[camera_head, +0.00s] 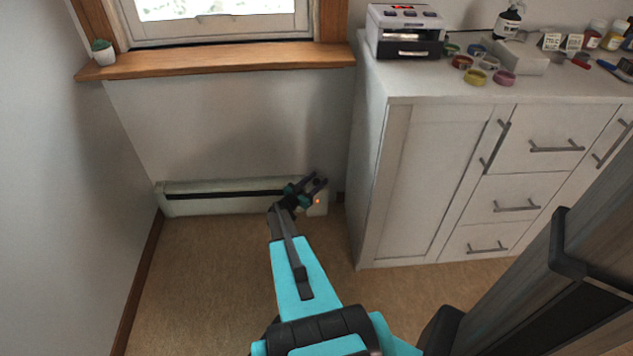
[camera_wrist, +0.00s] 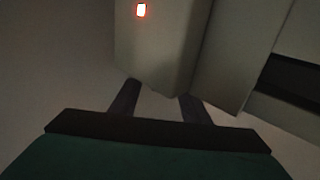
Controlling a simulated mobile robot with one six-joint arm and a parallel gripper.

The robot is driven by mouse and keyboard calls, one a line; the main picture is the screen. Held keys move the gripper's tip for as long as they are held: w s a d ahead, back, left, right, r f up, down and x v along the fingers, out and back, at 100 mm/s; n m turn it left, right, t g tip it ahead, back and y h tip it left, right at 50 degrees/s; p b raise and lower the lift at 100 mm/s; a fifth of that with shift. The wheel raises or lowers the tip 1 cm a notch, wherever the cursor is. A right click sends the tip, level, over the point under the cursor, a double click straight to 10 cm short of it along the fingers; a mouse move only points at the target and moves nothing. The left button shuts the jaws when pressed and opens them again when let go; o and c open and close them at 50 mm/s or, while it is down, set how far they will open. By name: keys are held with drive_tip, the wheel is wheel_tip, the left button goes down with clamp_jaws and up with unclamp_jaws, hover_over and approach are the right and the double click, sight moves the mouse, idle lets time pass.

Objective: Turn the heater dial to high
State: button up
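A long, low white baseboard heater (camera_head: 225,203) runs along the back wall under the window. My gripper (camera_head: 315,182) is at the heater's right end, and part of that end is hidden behind it. A small orange-red light (camera_head: 318,201) glows beside the gripper. In the wrist view the heater's pale end box (camera_wrist: 160,45) fills the upper middle, with the lit indicator (camera_wrist: 141,10) on it. My gripper's two dark fingers (camera_wrist: 161,103) are apart, reaching the near edge of the box. I cannot make out the dial or its setting in either view.
A white cabinet (camera_head: 425,180) with drawers stands close to the heater's right end. A wooden window sill (camera_head: 220,64) juts out above the heater. The brown carpet (camera_head: 200,280) in front of the heater is clear on the left.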

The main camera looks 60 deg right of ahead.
drive_tip(key=shift+a, duration=0.15)
drive_tip(key=w+a+p, duration=0.2)
drive_tip(key=a, duration=1.1)
drive_tip(key=shift+a+p, duration=0.2)
drive_tip(key=shift+p, duration=0.1)
